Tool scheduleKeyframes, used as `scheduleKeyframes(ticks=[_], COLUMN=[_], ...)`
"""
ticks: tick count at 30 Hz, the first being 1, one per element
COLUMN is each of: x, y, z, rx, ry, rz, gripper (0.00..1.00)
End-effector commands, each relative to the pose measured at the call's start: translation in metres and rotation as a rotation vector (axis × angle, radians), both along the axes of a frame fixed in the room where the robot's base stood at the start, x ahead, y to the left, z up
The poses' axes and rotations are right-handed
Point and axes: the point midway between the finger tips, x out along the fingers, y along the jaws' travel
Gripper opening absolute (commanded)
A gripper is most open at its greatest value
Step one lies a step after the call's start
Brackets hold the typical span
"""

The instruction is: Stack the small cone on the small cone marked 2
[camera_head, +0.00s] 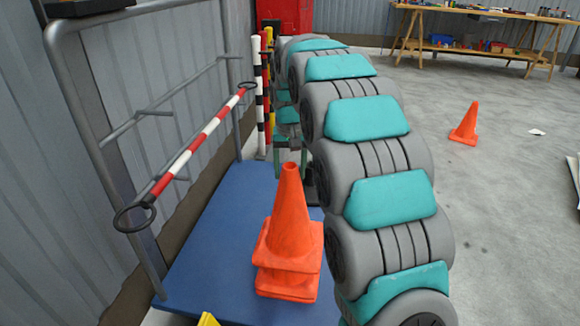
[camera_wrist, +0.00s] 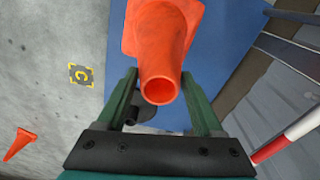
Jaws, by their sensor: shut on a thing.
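An orange small cone (camera_head: 290,222) stands upright over a second orange cone (camera_head: 287,290) on the blue platform (camera_head: 205,255). Only the lower cone's base shows beneath the upper one's base; the rest is hidden. I see no number on either cone. My gripper (camera_head: 291,158) is at the upper cone's tip, with a green finger on each side. In the wrist view, my gripper (camera_wrist: 158,76) is shut on the upper cone (camera_wrist: 162,40), whose open tip faces the camera.
A metal rail frame (camera_head: 75,80) with a red-white bar (camera_head: 205,133) stands along the platform's left. Another orange cone (camera_head: 466,125) stands on the open floor at right. A workbench (camera_head: 490,20) is at the back.

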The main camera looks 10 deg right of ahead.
Motion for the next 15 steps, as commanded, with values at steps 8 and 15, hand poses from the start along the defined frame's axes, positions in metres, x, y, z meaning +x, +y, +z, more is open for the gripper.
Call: scheduleKeyframes(ticks=[8,15], x=[0.000,0.001], y=[0.000,0.000], z=[-0.012,-0.022], rx=[0.000,0.000], ry=[-0.001,-0.004], rz=[0.000,0.000], gripper=[0.00,0.00])
